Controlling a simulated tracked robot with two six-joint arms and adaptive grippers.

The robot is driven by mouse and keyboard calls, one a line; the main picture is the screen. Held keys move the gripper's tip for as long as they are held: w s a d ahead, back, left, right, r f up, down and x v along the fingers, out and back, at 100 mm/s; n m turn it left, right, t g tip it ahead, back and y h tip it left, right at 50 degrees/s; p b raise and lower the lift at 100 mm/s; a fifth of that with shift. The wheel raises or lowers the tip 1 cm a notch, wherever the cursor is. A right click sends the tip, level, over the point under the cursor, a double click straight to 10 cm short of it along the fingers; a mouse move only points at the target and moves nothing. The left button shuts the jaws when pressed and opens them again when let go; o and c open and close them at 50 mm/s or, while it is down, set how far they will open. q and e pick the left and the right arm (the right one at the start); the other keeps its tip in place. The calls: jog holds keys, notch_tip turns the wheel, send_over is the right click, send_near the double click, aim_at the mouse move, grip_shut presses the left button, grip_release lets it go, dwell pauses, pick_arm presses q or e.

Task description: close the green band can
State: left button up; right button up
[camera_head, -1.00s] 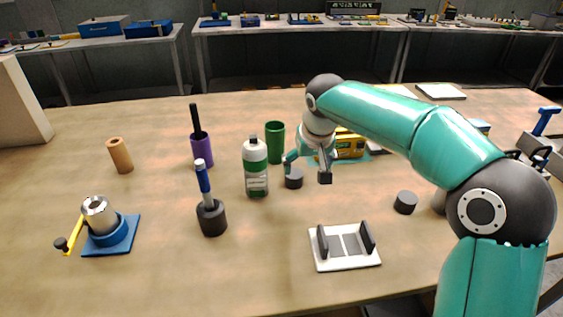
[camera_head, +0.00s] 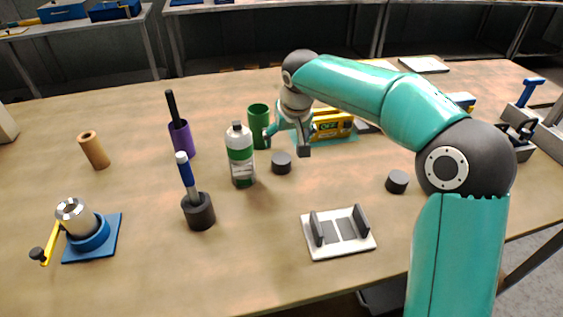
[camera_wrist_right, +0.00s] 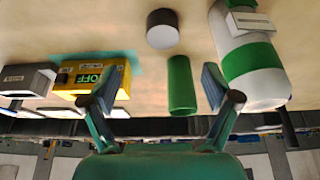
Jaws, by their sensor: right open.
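The white bottle-shaped can with a green band (camera_head: 240,155) stands upright in the middle of the table; its small top is grey. It also shows at the right of the right wrist view (camera_wrist_right: 252,62). My right gripper (camera_head: 285,143) is open and empty, above the table to the right of the can. A small dark round piece (camera_head: 281,164) stands on the table just right of the can, near and below the gripper. It shows pale-faced in the right wrist view (camera_wrist_right: 162,30). I cannot tell whether it is a lid. My left gripper is out of view.
A green cup (camera_head: 258,115) stands behind the can. Nearby are a purple holder (camera_head: 182,140), a dark stand with a blue-handled tool (camera_head: 199,212), a yellow box (camera_head: 333,124), another dark round piece (camera_head: 397,181) and a white fixture (camera_head: 340,248).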

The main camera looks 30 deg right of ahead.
aim_at(281, 158)
jog(key=x, duration=0.7)
jog(key=shift+w+f, duration=0.15)
jog(key=shift+f, duration=0.2)
jog(key=p+x, duration=0.1)
jog(key=x, duration=0.4)
jog(key=shift+w+a, duration=0.15)
jog(key=shift+w, duration=0.1)
jog(key=c, duration=0.9)
